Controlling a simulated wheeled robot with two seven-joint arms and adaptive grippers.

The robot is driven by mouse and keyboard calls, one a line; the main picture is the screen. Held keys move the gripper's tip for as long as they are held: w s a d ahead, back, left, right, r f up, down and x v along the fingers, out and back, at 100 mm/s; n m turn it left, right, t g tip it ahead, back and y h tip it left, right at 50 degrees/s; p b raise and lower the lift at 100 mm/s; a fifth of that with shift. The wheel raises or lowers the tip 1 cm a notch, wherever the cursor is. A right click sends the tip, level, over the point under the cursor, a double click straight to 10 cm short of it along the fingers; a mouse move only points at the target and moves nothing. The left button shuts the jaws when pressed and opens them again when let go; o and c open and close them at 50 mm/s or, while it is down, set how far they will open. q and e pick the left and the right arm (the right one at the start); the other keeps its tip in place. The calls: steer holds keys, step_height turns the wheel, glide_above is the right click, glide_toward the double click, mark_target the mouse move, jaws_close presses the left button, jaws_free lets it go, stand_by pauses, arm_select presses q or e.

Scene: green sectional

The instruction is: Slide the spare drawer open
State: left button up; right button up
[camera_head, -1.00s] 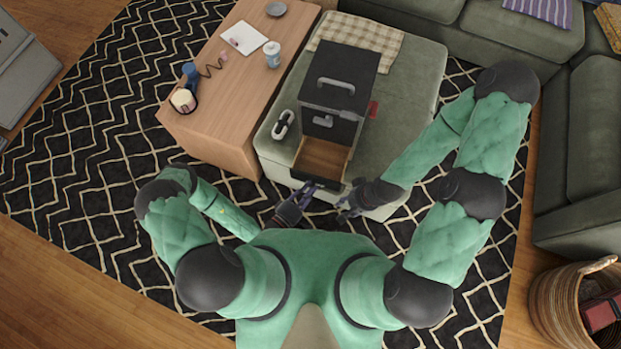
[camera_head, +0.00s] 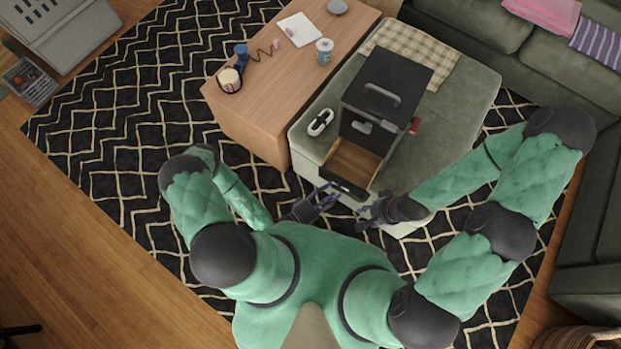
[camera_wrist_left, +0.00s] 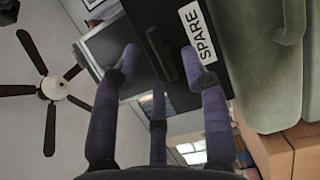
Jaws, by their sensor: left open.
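The spare drawer (camera_head: 354,160) is the lower drawer of a black cabinet (camera_head: 395,75) on the green ottoman. It stands pulled out, its wooden inside visible and empty. In the left wrist view its black front bears a white "SPARE" label (camera_wrist_left: 198,35), with a dark handle (camera_wrist_left: 158,52) beside it. My left gripper (camera_head: 328,196) is open just in front of the drawer front; its purple fingers (camera_wrist_left: 160,85) are spread around the handle area, and I cannot tell whether they touch. My right gripper (camera_head: 369,212) appears open and empty, beside the drawer's right front corner.
The ottoman (camera_head: 465,85) carries a white-and-black object (camera_head: 320,122), a red item (camera_head: 414,125) and a checked cloth (camera_head: 412,50). A wooden table (camera_head: 265,105) to the left holds a cup (camera_head: 325,51), a phone-like blue item (camera_head: 241,50) and paper. The patterned rug is clear at left.

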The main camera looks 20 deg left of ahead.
arm_select(q)
steer(key=v, duration=1)
steer(key=shift+s, duration=0.15)
stand_by(0.6)
steer(key=s+d+r+m+g+h, duration=0.15)
steer(key=s+d+m+g, duration=0.25)
steer(key=s+m+g, duration=0.95)
steer(key=w+a+n+g+y, duration=0.5)
steer(key=w+y, duration=0.2)
steer(key=w, duration=0.2)
steer(key=w+d+r+t+y, duration=0.1)
steer(key=w+r+t, duration=0.3)
steer(key=w, duration=0.4)
steer(key=shift+d+r, duration=0.2)
steer(key=shift+r, duration=0.05)
